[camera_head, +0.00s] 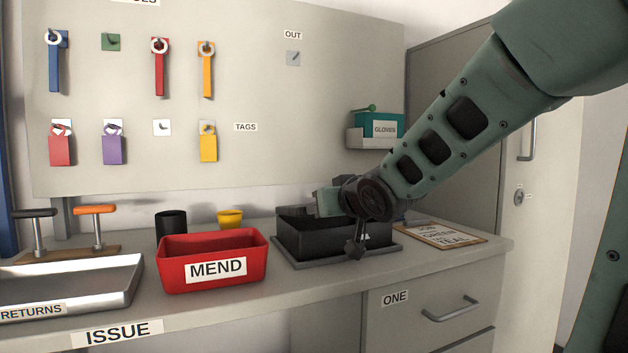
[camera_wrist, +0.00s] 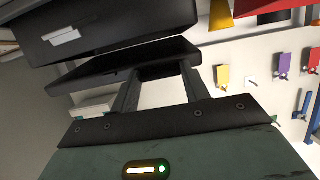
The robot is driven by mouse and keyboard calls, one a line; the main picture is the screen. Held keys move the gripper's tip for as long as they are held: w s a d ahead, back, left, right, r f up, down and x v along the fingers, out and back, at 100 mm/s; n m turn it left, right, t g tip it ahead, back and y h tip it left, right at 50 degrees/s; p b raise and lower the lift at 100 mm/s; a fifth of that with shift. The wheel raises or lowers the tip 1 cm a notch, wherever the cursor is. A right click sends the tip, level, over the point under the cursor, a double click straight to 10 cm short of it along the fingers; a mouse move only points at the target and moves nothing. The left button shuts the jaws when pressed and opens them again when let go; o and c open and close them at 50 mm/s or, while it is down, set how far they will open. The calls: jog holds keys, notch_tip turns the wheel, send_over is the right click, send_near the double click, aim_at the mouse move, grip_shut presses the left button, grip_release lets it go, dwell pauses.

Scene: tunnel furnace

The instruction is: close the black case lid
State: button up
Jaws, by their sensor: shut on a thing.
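The black case (camera_head: 320,240) stands on a dark base on the counter, right of the red bin. Its front, with a pale label, shows in the wrist view (camera_wrist: 110,25). The lid (camera_wrist: 130,62) is a flat black panel, apart from the case body by a narrow wedge-shaped gap, so it is partly open. In the head view the lid's edge (camera_head: 292,211) shows above the case, left of my gripper (camera_head: 322,205). In the wrist view my gripper (camera_wrist: 160,76) has its fingers at the lid's edge and is shut on it. My wrist hides the case's right part.
The red MEND bin (camera_head: 213,265) stands close left of the case. A black cup (camera_head: 171,227) and a yellow cup (camera_head: 230,219) are behind it. A clipboard (camera_head: 442,235) lies to the right. The gloves box (camera_head: 378,126) hangs on the wall above.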

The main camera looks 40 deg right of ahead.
jog(key=shift+s+a+f+b, duration=0.15)
jog(key=shift+f+b, duration=0.2)
jog(key=shift+f, duration=0.3)
jog(key=shift+s+d+f+b, duration=0.15)
jog(key=shift+f+b, duration=0.2)
jog(key=shift+f, duration=0.25)
jog(key=shift+s+a+f+t+h+b, duration=0.15)
jog(key=shift+f+t+h+b, duration=0.25)
jog(key=shift+b, duration=0.5)
jog(key=o, duration=0.6)
jog(key=shift+o, duration=0.2)
jog(key=shift+s+r, duration=0.1)
